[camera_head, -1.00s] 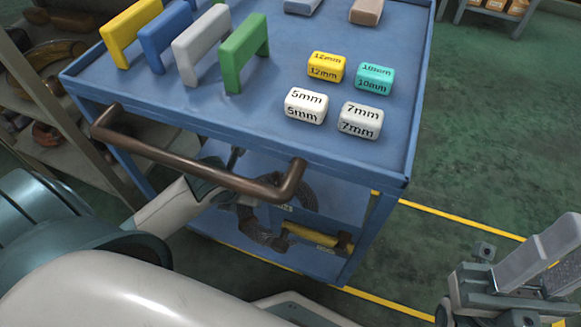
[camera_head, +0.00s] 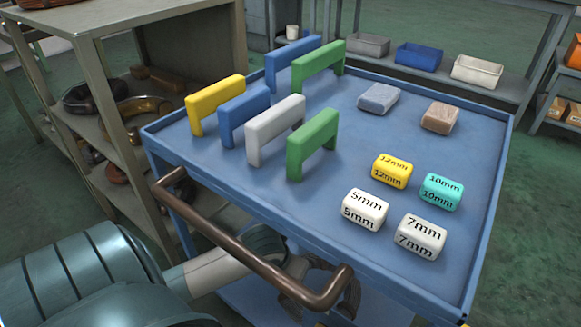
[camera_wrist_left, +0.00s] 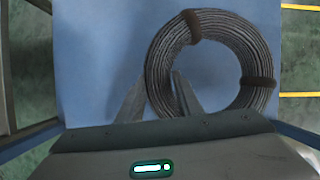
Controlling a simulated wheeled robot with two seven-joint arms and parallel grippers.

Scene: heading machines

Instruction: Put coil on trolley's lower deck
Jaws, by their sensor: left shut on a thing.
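The coil (camera_wrist_left: 160,62) is a dark ring of wire with brown bands. In the left wrist view it lies over the trolley's blue lower deck (camera_wrist_left: 90,60); I cannot tell whether it touches the deck. My left gripper (camera_wrist_left: 152,82) is shut on the coil's near left side, one finger inside the ring and one outside. In the head view the trolley (camera_head: 225,190) has its upper deck in front of me. My right gripper is out of view.
The upper deck carries several coloured arches (camera_head: 262,130), labelled blocks (camera_head: 420,236) and two plain blocks (camera_head: 378,98). A shelf rack (camera_head: 100,60) with coils stands close on the left. Bins (camera_head: 418,56) sit on a rack behind. Green floor lies free on the right.

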